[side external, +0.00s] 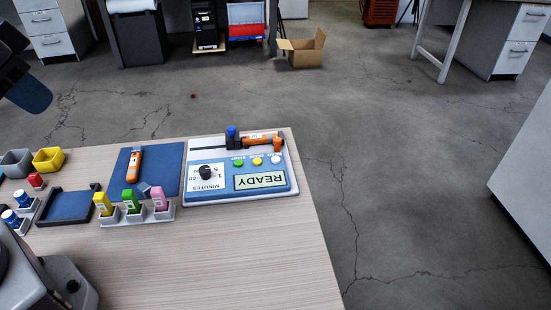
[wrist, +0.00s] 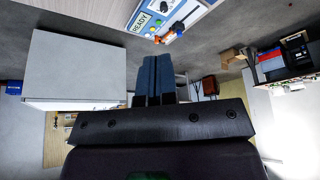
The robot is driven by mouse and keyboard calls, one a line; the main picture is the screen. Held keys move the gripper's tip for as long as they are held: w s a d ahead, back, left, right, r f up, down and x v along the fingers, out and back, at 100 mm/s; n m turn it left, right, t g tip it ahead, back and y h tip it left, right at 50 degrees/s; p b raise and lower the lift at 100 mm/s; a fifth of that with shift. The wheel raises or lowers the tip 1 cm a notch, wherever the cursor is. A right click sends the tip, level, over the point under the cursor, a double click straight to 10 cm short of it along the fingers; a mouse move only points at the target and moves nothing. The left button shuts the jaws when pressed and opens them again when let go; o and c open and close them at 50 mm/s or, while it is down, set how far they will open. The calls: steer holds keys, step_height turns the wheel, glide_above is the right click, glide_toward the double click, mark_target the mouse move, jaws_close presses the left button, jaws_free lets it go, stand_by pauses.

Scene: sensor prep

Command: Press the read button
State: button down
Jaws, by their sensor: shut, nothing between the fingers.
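The instrument panel (side external: 220,183) lies at the right end of the table in the side view. It has a display (side external: 260,181) reading READY, a black dial (side external: 206,172), and a green button (side external: 238,162), a yellow button (side external: 257,161) and a white button (side external: 275,160). The button labels are too small to read, so I cannot tell which is the read button. My gripper (side external: 30,95) is at the upper left, raised and well away from the panel. In the wrist view its blue fingers (wrist: 152,80) are together and empty, with the panel (wrist: 185,8) beyond them at the top.
An orange tool (side external: 260,138) and a blue-topped part (side external: 232,134) sit along the panel's back. Another orange tool (side external: 134,165) lies on a blue mat (side external: 165,160). Yellow, green and pink pieces stand in a holder (side external: 137,217) in front. The table's front right is clear.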

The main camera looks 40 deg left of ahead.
steer(key=w+d+f+m+g, duration=0.1)
steer(key=w+d+f, duration=0.1)
steer(key=w+f, duration=0.35)
steer(key=w+d+f+m+g, duration=0.1)
steer(key=w+d+f, duration=0.15)
steer(key=w, duration=0.55)
steer(key=m+t+h, duration=0.1)
steer(key=m+t, duration=0.5)
steer(key=m, duration=0.3)
glide_above(277, 160)
step_height(277, 160, down, 11)
steer(key=shift+f, duration=0.2)
steer(key=shift+f, duration=0.1)
steer(key=shift+f, duration=4.35)
steer(key=shift+f, duration=0.4)
